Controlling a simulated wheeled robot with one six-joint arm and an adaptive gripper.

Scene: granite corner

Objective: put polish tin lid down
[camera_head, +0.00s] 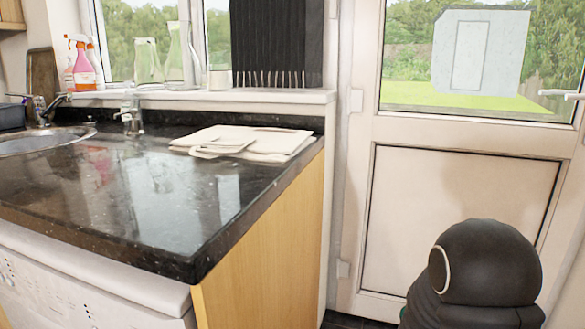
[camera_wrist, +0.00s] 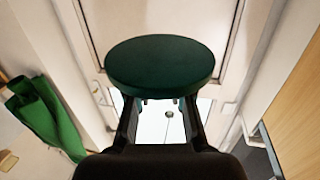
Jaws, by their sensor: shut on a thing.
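The polish tin lid (camera_wrist: 160,62) is a dark green round disc in the wrist view. My gripper (camera_wrist: 160,99) is shut on it, with a finger on each side below the disc. The lid hides most of the fingertips. It is held in front of a pale panelled surface and does not visibly rest on anything. I see no polish tin in either view.
The black granite worktop (camera_head: 140,190) has a wide bare area. Folded cream cloths (camera_head: 255,143) lie at its back right, and a sink (camera_head: 40,142) is at left. A white door (camera_head: 455,200) stands at right. Green cloth (camera_wrist: 45,117) hangs at left in the wrist view.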

